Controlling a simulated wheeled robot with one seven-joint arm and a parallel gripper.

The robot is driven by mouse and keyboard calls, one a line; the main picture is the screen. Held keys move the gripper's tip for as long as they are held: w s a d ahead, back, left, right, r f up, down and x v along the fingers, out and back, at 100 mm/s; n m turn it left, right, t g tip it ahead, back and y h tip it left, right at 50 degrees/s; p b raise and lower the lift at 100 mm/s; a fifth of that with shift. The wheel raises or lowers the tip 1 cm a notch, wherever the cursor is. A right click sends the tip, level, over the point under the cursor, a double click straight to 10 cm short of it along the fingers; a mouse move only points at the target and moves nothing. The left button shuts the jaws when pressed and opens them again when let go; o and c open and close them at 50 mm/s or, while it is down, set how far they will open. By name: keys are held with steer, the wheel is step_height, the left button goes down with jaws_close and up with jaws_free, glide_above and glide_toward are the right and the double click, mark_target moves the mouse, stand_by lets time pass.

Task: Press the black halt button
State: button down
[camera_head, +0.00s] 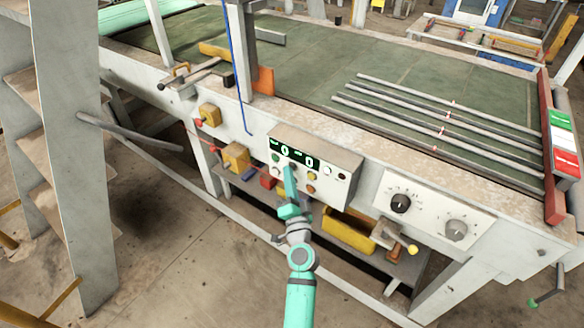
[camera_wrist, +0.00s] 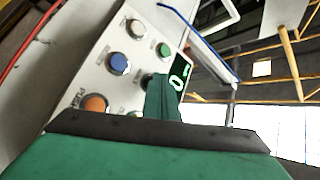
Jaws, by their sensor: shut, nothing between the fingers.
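The control box (camera_head: 345,163) on the side of the long table carries a lit display (camera_head: 299,157) and several small round buttons. A dark button (camera_head: 341,176) sits at its right end; I cannot tell whether it is the black halt button. My gripper (camera_head: 289,168) is shut and empty, its tip in front of the panel just below the display, hiding part of the button rows. In the wrist view the gripper (camera_wrist: 163,84) covers some buttons. Blue (camera_wrist: 118,63), green (camera_wrist: 163,49) and orange (camera_wrist: 95,103) buttons show beside it. I cannot tell whether the tip touches the panel.
Right of the box is a white plate with a black knob (camera_head: 400,203) and a grey knob (camera_head: 456,230). Yellow boxes (camera_head: 236,157) are to the left. A yellow bin (camera_head: 348,232) is below. Metal rods (camera_head: 440,122) lie on the green tabletop. A grey post (camera_head: 66,150) stands at left.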

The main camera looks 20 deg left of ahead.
steer(key=shift+w, duration=0.15)
stand_by(0.5)
steer(key=shift+s+a, duration=0.25)
steer(key=shift+s, duration=0.55)
steer(key=shift+s+a, duration=0.25)
steer(key=shift+s, duration=0.55)
steer(key=shift+s+a, duration=0.3)
steer(key=shift+s, duration=0.5)
steer(key=shift+s+a, duration=0.25)
steer(key=shift+s, duration=0.55)
steer(key=shift+w, duration=0.1)
